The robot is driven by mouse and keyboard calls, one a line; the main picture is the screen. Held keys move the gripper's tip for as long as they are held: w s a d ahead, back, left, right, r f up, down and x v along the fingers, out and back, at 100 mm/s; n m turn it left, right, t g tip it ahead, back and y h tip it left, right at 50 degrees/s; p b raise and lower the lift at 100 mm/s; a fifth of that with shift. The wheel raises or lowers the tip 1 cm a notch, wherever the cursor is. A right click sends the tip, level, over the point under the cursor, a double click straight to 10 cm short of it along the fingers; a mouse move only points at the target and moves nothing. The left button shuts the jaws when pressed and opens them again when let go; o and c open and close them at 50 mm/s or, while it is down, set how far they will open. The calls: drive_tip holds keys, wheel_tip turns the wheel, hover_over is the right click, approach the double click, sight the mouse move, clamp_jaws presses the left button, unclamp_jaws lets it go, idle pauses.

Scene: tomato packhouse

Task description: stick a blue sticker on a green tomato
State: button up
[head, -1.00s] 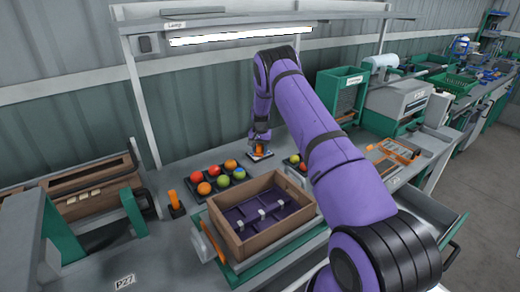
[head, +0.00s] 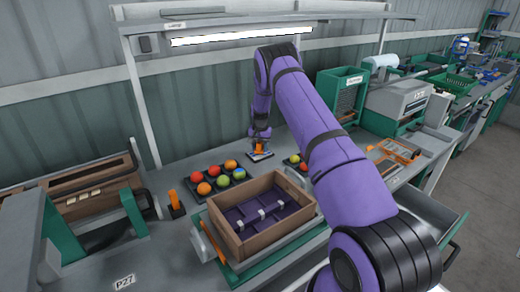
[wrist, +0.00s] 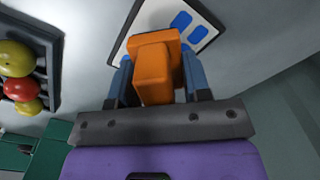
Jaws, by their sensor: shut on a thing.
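My gripper (head: 260,146) is shut on an orange block-shaped tool (wrist: 155,68), which fills the space between its fingers in the wrist view. The tool is over or at the near end of a white sticker card (wrist: 200,35) with blue patches; contact cannot be told. The card (head: 262,156) lies on the bench under the gripper. A black tray left of it holds several red, orange and green tomatoes. One green tomato (head: 239,174) at its right end seems to have a blue patch; the green tomato (head: 223,182) beside it shows none clearly.
A wooden crate (head: 240,243) with a dark divided inside stands in front of the tomato tray. An orange-handled item (head: 174,201) stands to its left. A smaller tomato group (head: 297,161) sits right of the card, partly behind my arm. A lamp (head: 240,36) hangs above.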

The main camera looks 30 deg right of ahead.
drive_tip(key=shift+r, duration=2.8)
drive_tip(key=s+a+r, duration=0.2)
drive_tip(key=a, duration=0.9)
approach(223, 177)
drive_tip(key=shift+w+d+f, duration=0.1)
drive_tip(key=shift+w+d, duration=0.1)
drive_tip(key=shift+d, duration=0.1)
drive_tip(key=shift+s+a, duration=0.15)
drive_tip(key=shift+a, duration=0.05)
drive_tip(key=shift+f, duration=3)
drive_tip(key=shift+f, duration=0.55)
